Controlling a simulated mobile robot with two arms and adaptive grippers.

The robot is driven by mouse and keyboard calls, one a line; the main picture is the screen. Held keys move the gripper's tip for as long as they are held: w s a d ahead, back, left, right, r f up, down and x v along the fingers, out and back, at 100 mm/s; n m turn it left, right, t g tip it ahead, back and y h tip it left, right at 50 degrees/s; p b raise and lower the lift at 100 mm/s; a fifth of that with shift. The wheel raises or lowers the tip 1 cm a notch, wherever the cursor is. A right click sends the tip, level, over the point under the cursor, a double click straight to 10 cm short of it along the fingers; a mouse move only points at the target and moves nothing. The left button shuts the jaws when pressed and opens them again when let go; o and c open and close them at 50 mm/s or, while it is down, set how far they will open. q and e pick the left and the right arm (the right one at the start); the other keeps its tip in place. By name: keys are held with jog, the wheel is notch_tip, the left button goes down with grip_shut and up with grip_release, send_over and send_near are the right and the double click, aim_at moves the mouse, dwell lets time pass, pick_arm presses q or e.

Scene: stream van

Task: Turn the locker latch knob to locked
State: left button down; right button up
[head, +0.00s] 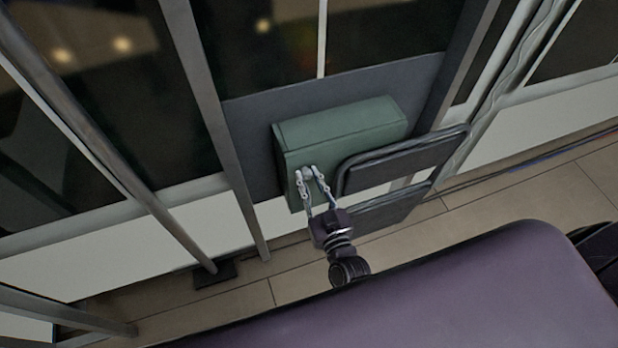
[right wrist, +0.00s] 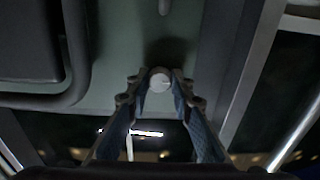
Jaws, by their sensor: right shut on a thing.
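The locker is a green box (head: 340,128) fixed to a dark panel in the head view. Its green front face (right wrist: 130,40) fills the upper middle of the right wrist view. The latch knob (right wrist: 159,82) is a small pale round knob on that face. In the head view the knob (head: 307,174) shows between the fingertips. My right gripper (head: 310,174) is shut on the knob, one finger on each side; it also shows in the right wrist view (right wrist: 159,84). I cannot tell the knob's turn angle. My left gripper is not in view.
Dark folded seat panels (head: 405,160) on a grey tube frame stand right beside the locker. Metal posts (head: 212,110) rise to its left. A purple padded surface (head: 460,290) lies in front, with tiled floor (head: 490,215) between.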

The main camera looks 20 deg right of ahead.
grip_shut()
jog(key=shift+m, duration=0.3)
jog(key=m, duration=0.3)
jog(key=shift+m, duration=0.3)
jog(key=m+b, duration=0.1)
jog(key=m, duration=0.3)
jog(key=shift+m, duration=0.3)
jog(key=m+b, duration=0.1)
jog(key=m, duration=0.3)
jog(key=shift+f+m, duration=0.1)
jog(key=shift+m, duration=0.2)
jog(key=shift+m+b, duration=0.9)
jog(key=shift+m, duration=1.3)
jog(key=o, duration=1)
grip_release()
